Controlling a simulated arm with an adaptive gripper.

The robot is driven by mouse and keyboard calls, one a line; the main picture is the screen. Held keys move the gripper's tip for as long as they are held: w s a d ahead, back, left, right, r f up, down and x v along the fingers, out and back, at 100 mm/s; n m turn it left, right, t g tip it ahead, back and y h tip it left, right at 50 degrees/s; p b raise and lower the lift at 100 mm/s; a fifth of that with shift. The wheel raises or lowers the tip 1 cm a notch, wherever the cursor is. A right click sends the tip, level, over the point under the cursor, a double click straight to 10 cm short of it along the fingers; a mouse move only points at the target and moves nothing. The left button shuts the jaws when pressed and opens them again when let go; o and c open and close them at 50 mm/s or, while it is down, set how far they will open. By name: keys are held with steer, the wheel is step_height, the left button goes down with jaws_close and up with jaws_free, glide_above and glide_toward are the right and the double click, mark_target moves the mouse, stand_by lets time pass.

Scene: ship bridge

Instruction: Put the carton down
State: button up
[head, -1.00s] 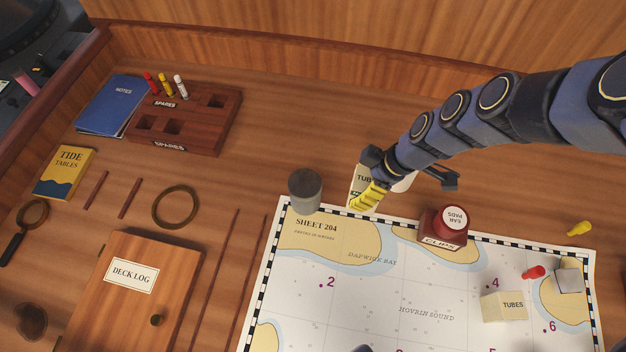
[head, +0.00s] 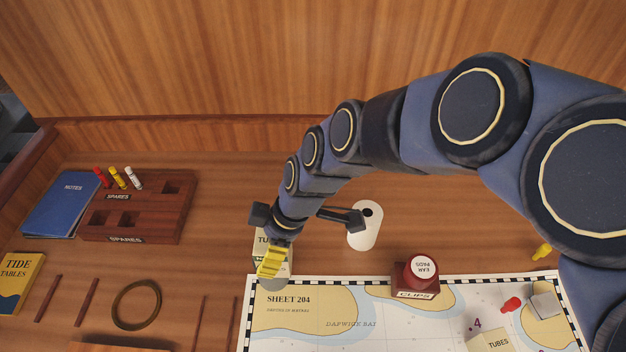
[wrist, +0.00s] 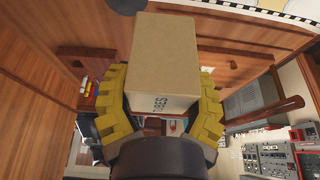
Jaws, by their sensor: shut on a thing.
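My gripper (head: 270,264) has its yellow fingers shut on a cream carton (head: 262,246) marked TUBES, near the chart's top left corner. The arm and fingers hide part of the carton in the head view. In the wrist view the carton (wrist: 165,52) sits between both yellow fingers, lettering toward the palm. I cannot tell how high it is above the desk. A second TUBES carton (head: 490,341) lies on the chart (head: 375,310) at the lower right.
A grey cylinder (head: 276,284) shows just below my fingers, partly hidden. A white cylinder (head: 364,228) stands right of the gripper. A red CLIPS box (head: 416,290) carries a red-brown round tub (head: 422,268). The wooden SPARES rack (head: 140,212) is at left. Bare desk lies between rack and gripper.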

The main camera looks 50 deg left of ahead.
steer(key=a+f, duration=0.2)
steer(key=w+a+f, duration=0.1)
steer(key=a+f, duration=0.1)
steer(key=w+a+f, duration=0.1)
steer(key=f, duration=0.1)
steer(key=shift+a+f, duration=0.2)
steer(key=shift+a, duration=0.2)
steer(key=shift+a+f, duration=0.1)
steer(key=shift+f, duration=1.5)
steer(key=shift+f, duration=0.1)
steer(key=o, duration=1.2)
steer(key=shift+f, duration=0.1)
steer(key=shift+c, duration=0.2)
steer(key=v, duration=1.2)
steer(key=shift+r, duration=0.25)
steer(key=shift+a, duration=0.1)
